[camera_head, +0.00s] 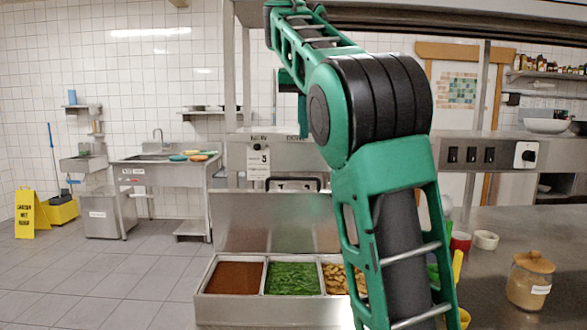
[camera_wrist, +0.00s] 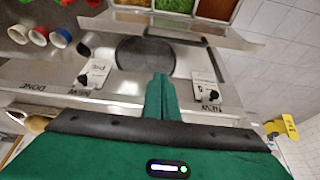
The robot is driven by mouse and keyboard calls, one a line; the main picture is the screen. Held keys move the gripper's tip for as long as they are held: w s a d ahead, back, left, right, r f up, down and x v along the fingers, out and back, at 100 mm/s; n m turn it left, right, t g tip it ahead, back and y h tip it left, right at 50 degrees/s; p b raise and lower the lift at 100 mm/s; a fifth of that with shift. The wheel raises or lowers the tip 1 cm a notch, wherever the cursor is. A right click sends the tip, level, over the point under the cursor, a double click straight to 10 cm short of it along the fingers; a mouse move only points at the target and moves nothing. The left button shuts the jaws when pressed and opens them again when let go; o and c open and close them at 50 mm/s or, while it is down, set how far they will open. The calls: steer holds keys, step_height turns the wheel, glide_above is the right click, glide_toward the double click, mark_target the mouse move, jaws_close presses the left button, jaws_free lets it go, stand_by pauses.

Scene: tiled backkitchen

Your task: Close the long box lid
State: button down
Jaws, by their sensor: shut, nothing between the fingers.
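The long steel box (camera_head: 245,306) stands on the counter at lower middle in the head view. Its lid (camera_head: 265,222) stands up, open, at the back edge. The compartments hold brown-red sauce (camera_head: 236,277), green pieces (camera_head: 291,278) and yellowish chunks (camera_head: 338,279); my arm hides the box's right part. In the wrist view the lid (camera_wrist: 185,30) runs across the top, with the food beyond it. My gripper (camera_wrist: 160,78) is shut and empty, on the rear side of the lid, apart from it in the picture. In the head view my arm mostly hides it.
A steel shelf with hanging labels (camera_head: 258,163) is behind the lid. Colored cups (camera_wrist: 39,37) stand beside the box. A lidded jar (camera_head: 530,280) and a white bowl (camera_head: 485,240) stand on the right counter. A yellow floor sign (camera_head: 26,214) is far left.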

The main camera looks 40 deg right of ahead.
steer(key=a+r, duration=0.1)
glide_above(297, 191)
steer(key=shift+w+d+f, duration=0.1)
steer(key=shift+w+f, duration=0.05)
steer(key=shift+f, duration=5.45)
